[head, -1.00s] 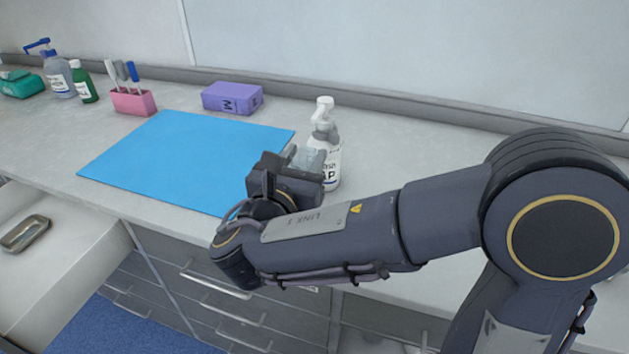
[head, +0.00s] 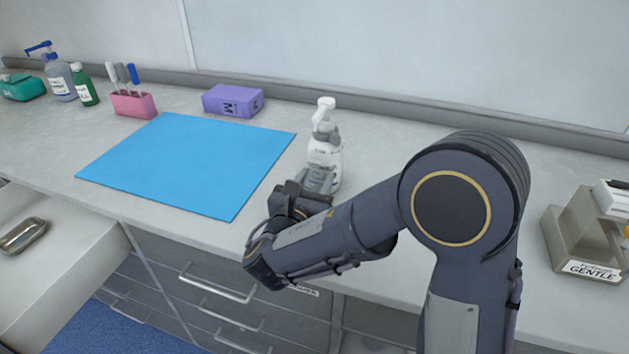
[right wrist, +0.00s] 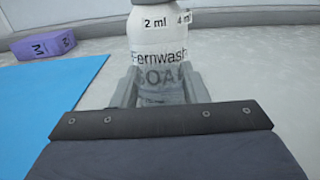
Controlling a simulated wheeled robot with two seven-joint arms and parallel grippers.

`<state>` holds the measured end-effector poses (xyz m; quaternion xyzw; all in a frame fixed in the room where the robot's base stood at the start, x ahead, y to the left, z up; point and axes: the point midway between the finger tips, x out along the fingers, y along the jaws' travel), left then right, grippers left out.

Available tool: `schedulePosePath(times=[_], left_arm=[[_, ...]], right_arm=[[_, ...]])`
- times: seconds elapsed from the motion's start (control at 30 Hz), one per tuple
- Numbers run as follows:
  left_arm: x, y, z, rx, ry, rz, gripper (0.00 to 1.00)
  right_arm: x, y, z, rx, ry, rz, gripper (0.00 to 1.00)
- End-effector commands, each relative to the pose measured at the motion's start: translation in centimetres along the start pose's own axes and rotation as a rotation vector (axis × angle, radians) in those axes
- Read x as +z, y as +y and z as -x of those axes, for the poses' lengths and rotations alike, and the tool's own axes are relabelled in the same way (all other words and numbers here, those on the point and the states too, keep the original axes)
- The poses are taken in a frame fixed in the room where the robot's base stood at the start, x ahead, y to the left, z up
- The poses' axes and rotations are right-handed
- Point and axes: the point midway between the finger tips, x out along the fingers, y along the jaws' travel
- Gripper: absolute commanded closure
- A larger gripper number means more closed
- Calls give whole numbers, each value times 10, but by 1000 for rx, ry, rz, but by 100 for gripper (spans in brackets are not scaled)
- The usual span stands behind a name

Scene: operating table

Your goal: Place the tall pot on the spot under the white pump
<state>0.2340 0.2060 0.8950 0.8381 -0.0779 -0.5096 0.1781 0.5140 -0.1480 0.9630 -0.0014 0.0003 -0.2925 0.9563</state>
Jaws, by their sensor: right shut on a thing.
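A white soap bottle with a white pump (head: 324,140) stands upright on the counter, right of the blue mat. In the right wrist view its label (right wrist: 158,50) faces me. My right gripper (head: 316,185) is low in front of it, its grey fingers (right wrist: 160,90) spread either side of a clear, greyish thing (right wrist: 160,86). That looks like the tall pot, though its outline is faint; the bottle's lower label shows dimmed through it. I cannot tell whether pot and bottle touch. The spot under the pump is hidden by the gripper. My left gripper is out of view.
A blue mat (head: 190,165) lies left of the gripper. A purple box (head: 233,101), a pink pen holder (head: 134,104) and bottles (head: 60,80) stand behind and left. An open drawer (head: 60,260) is at lower left. A beige holder (head: 580,235) stands at right.

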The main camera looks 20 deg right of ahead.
Motion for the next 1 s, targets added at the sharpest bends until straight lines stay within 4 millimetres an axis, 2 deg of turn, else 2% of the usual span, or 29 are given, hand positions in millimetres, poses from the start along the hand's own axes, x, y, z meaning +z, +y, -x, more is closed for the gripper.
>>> schedulePosePath(times=[0.17,0.2,0.37,0.73,0.87,1.0], left_arm=[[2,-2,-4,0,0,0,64],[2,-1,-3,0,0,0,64],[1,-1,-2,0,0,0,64],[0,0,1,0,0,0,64],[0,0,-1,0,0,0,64],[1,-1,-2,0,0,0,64]], right_arm=[[-5,0,0,0,0,0,87],[-4,0,0,0,0,0,57],[-4,0,0,0,0,0,38],[1,1,3,2,0,0,38],[0,2,24,6,0,0,38],[0,2,55,7,0,0,38]])
